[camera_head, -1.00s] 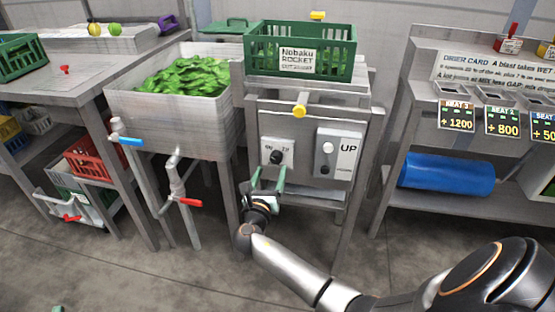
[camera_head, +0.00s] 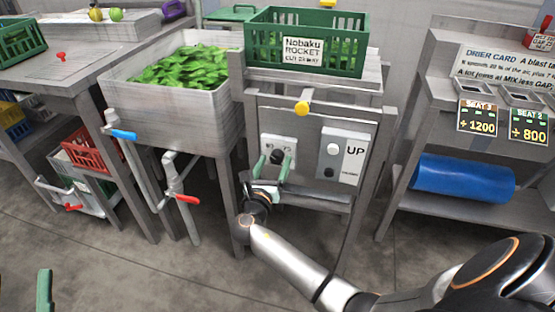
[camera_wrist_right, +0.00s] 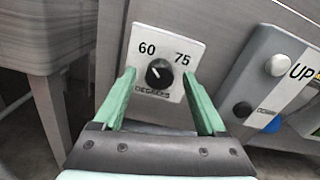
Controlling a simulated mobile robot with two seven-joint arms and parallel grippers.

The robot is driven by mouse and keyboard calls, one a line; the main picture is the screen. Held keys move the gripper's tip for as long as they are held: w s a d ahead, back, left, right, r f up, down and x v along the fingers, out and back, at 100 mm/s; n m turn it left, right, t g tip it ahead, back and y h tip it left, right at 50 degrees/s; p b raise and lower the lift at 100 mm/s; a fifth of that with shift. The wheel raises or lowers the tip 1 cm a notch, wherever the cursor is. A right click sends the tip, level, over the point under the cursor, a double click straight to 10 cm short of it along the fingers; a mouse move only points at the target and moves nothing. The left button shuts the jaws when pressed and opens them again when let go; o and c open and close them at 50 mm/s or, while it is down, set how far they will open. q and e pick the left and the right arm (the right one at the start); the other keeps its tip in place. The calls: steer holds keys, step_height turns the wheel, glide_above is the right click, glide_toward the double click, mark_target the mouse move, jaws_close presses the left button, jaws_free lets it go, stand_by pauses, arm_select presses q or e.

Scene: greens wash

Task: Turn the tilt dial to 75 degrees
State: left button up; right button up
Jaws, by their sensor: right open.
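The tilt dial (camera_wrist_right: 159,73) is a round black knob on a white plate (camera_wrist_right: 145,42) marked 60 on the left and 75 on the right. Its pale pointer mark appears to lean up and left, toward 60. In the head view the dial (camera_head: 277,156) sits on the front of the steel stand. My right gripper (camera_head: 272,166) is open in front of it. In the right wrist view its green fingers (camera_wrist_right: 158,78) stand either side of the knob, apart from it. A green finger of my left gripper (camera_head: 44,290) shows at the lower left edge; the rest is cut off.
A grey UP box (camera_head: 343,156) with a white and a black button is right of the dial. A yellow knob (camera_head: 302,108) sticks out above. A green crate (camera_head: 262,45) stands on top. A sink (camera_head: 160,110) with greens and red-handled tap (camera_head: 187,199) is left.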

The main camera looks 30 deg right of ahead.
steer(key=shift+w+d, duration=0.15)
stand_by(0.3)
jaws_close()
stand_by(0.4)
